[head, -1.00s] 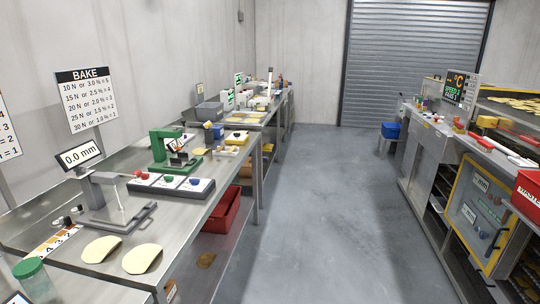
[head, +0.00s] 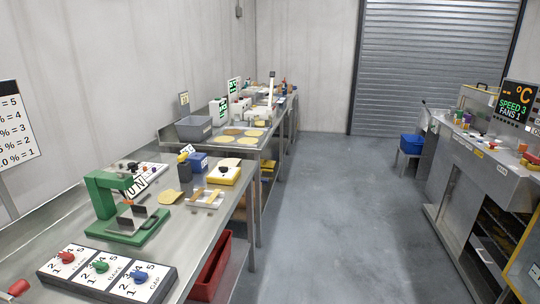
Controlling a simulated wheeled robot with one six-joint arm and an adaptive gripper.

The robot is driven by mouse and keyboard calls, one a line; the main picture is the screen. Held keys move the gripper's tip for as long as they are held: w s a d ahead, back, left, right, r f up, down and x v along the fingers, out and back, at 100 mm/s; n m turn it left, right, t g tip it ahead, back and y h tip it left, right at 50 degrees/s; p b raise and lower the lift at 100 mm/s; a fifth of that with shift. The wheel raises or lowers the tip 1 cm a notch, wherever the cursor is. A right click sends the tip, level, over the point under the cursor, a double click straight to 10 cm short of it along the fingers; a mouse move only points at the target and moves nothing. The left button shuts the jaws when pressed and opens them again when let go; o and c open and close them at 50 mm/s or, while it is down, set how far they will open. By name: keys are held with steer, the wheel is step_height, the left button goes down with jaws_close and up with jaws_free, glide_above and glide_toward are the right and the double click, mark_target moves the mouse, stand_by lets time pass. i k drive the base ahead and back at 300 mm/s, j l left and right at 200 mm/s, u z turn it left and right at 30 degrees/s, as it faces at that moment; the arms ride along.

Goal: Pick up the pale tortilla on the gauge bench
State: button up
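My gripper is not in the head view. The two pale tortillas seen earlier on the near end of the left bench are out of view now. The part of the left steel bench (head: 205,232) in view bears a green instrument (head: 125,225) with upright dark plates. A small tan round piece (head: 171,197) lies behind it. Several yellow tortillas (head: 254,133) lie flat on the farther bench.
A dial panel (head: 108,276) with red, green and blue knobs sits at the near bench edge. A red bin (head: 212,269) is under the bench. The grey floor aisle (head: 335,220) is clear. A metal machine (head: 470,170) stands right, with a blue bin (head: 411,143) beyond it.

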mark_target(231, 162)
steer(key=i+u, duration=0.2)
steer(key=i, duration=0.35)
steer(key=i+l+u, duration=0.25)
steer(key=i, duration=0.3)
steer(key=i+l+u, duration=0.2)
steer(key=i, duration=0.3)
